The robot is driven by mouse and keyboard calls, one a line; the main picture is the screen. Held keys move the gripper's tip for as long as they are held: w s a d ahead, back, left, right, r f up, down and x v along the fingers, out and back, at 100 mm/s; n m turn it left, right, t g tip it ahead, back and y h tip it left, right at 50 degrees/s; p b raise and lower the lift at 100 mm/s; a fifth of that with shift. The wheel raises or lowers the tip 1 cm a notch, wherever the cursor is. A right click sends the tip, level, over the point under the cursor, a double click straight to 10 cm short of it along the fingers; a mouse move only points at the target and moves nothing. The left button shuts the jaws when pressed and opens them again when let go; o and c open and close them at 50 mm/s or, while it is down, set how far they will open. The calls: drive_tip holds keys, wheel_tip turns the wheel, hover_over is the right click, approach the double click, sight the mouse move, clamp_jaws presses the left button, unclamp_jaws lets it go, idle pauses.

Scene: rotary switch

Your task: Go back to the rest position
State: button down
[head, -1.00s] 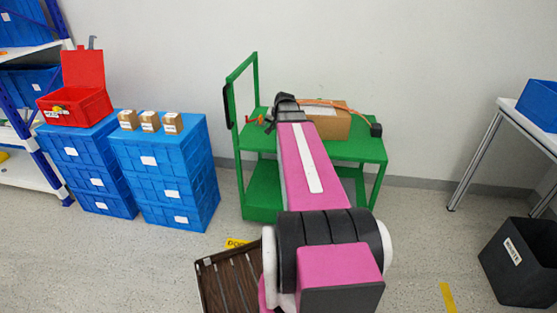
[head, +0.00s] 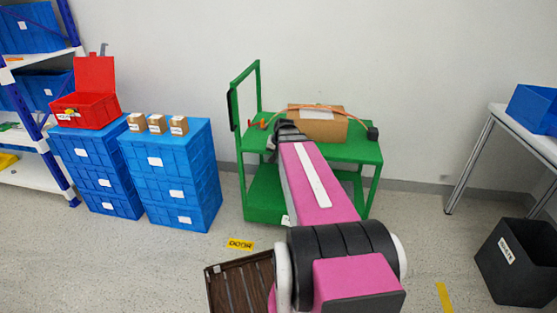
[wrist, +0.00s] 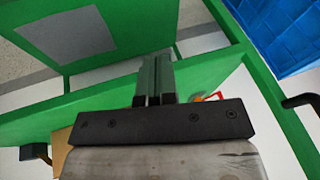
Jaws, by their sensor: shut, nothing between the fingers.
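My pink and black arm reaches out over the floor towards the green cart (head: 345,152) in the head view. My gripper is at the far end of the arm, largely hidden behind the black wrist in that view. In the wrist view my gripper (wrist: 154,62) has its two dark fingers pressed together with nothing between them. Behind the fingers lies the green frame of the cart (wrist: 60,122). The fingers appear apart from any object.
A cardboard box (head: 318,128) with an orange cable sits on the cart. Stacked blue crates (head: 178,190) with small boxes and an open red box (head: 88,108) stand left. A dark brown slatted tray (head: 235,285) is near my arm. A black bin (head: 510,265) stands right.

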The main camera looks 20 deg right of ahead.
drive_tip(key=shift+s+a+f, duration=0.15)
drive_tip(key=shift+s+f, duration=0.05)
drive_tip(key=shift+s, duration=0.3)
drive_tip(key=s+a+f+n+g, duration=0.2)
drive_tip(key=s+a+f, duration=0.2)
drive_tip(key=s+a, duration=0.2)
drive_tip(key=s+a+f+n+g+h, duration=0.1)
drive_tip(key=s+a+f+n+g, duration=0.1)
drive_tip(key=s+a+f, duration=0.2)
drive_tip(key=s+a, duration=0.3)
drive_tip(key=s, duration=0.3)
drive_tip(key=shift+s+n, duration=0.15)
drive_tip(key=shift+n, duration=0.25)
